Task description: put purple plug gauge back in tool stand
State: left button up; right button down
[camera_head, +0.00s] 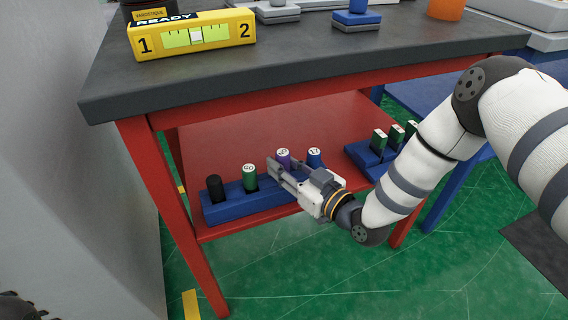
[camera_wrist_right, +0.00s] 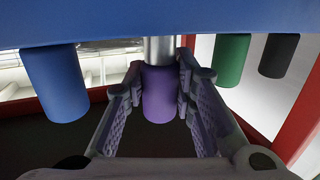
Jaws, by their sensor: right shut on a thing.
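The purple plug gauge (camera_head: 283,155) is in my right gripper (camera_head: 279,174) on the low shelf, above the blue tool stand (camera_head: 226,212). In the right wrist view, the fingers (camera_wrist_right: 160,88) close on both sides of the purple handle (camera_wrist_right: 160,105). A bare metal pin (camera_wrist_right: 158,49) shows between the handle and the blue stand (camera_wrist_right: 230,20). I cannot tell whether the pin's tip sits in a hole. The gauge looks about upright, in line with the stand's other gauges.
Black (camera_head: 214,188), green (camera_head: 249,177) and blue (camera_head: 314,158) gauges stand in the stand beside the purple one. Another blue holder (camera_head: 366,157) with green-handled items is to the right. The dark tabletop (camera_head: 300,56) overhangs the red shelf (camera_head: 240,133). A red leg (camera_head: 170,210) stands at left.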

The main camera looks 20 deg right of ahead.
jog(key=shift+f, duration=0.15)
jog(key=shift+f+b, duration=0.6)
jog(key=shift+f, duration=0.2)
jog(key=c, duration=1.2)
grip_release()
jog(key=shift+c, duration=0.2)
jog(key=p+v, duration=0.4)
jog(key=v, duration=0.5)
jog(key=shift+f, duration=0.3)
jog(key=v, duration=1.2)
